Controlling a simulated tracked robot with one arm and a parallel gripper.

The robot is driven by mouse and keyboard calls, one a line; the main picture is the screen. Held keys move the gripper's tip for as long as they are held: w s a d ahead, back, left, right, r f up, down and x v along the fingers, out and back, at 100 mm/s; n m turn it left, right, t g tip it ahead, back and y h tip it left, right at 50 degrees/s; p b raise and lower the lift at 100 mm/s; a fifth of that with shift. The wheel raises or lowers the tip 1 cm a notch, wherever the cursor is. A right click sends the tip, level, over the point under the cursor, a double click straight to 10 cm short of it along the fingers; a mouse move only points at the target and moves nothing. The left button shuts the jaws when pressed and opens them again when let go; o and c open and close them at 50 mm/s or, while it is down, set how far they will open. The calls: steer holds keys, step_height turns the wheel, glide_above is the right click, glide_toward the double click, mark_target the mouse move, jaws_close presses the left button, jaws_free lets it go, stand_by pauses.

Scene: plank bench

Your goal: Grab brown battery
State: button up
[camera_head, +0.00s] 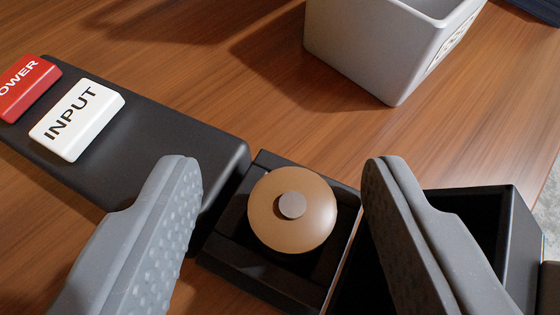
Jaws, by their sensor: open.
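The brown battery (265,222) stands upright in a black holder (226,248), seen from above with its round top and small grey terminal showing. My gripper (280,185) is open, with one grey finger to the left of the battery and the other to the right. The fingers look apart from the battery, with nothing held between them. The battery's lower part is hidden inside the holder.
A black remote-like panel with a white INPUT button (77,120) and a red POWER button (26,88) lies at left. A grey-white bin (365,45) stands at the back. A black open box (520,240) is at right, partly behind the right finger. The wooden bench (200,70) is clear between panel and bin.

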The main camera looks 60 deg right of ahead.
jaws_close()
